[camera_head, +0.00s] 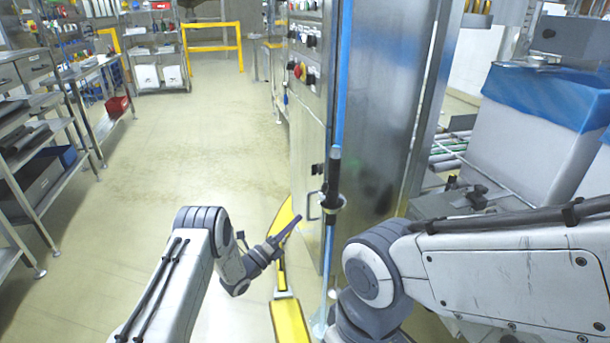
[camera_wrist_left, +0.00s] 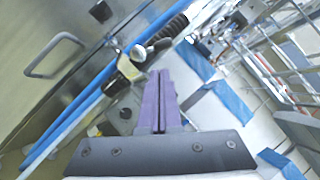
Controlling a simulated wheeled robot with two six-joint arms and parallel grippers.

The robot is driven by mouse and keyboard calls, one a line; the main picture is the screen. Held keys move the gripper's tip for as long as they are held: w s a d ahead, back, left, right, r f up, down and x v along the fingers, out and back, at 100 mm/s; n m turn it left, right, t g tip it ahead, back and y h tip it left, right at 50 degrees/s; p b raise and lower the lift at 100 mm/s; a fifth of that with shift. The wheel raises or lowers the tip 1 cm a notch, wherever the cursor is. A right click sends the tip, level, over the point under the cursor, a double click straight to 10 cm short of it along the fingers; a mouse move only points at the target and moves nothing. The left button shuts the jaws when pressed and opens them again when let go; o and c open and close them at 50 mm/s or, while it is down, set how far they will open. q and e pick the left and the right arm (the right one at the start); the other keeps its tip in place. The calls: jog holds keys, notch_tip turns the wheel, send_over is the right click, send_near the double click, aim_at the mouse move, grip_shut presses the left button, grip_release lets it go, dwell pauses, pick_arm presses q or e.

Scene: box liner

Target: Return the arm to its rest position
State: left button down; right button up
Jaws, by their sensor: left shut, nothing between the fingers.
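My left arm comes in from the lower left in the head view. Its gripper (camera_head: 289,229) points up and to the right, in front of the steel cabinet's lower edge. In the left wrist view the two purple fingers (camera_wrist_left: 161,100) lie side by side, shut and empty. My right arm reaches across the lower right of the head view, bent at a grey joint. Its gripper is outside the picture.
A steel cabinet (camera_head: 385,120) with buttons and a blue hose (camera_head: 342,70) stands close ahead. A box with a blue liner (camera_head: 550,95) is at right. Shelves (camera_head: 50,140) line the left. The floor (camera_head: 200,140) between is clear.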

pick_arm(q)
jog(key=w+d+r+n+g+y+p, duration=0.2)
jog(key=w+d+r+n+y+p, duration=0.15)
jog(key=d+r+n, duration=0.35)
jog(key=s+d+r+n+g+y+p, duration=0.2)
jog(key=s+r+n+g+y, duration=0.1)
jog(key=s+r+n+y, duration=0.4)
jog(key=s+a+r+n+g+y+p, duration=0.1)
jog(key=s+a+r+n+g, duration=0.1)
jog(key=s, duration=1.1)
jog(key=s+a+r+n+g+y+p, duration=0.1)
jog(key=s+a+r+n+g+p, duration=0.1)
jog(key=s, duration=1.2)
jog(key=s+a+r+n+g+y+p, duration=0.1)
jog(key=s+a+r+n+g, duration=0.3)
jog(key=s+n, duration=0.4)
jog(key=s+r+g+p, duration=0.1)
jog(key=s+g, duration=0.1)
jog(key=s, duration=0.4)
jog(key=shift+r+g+y, duration=0.3)
jog(key=shift+y, duration=0.05)
jog(key=shift+a, duration=0.1)
jog(key=shift+a, duration=0.25)
jog(key=shift+d, duration=0.15)
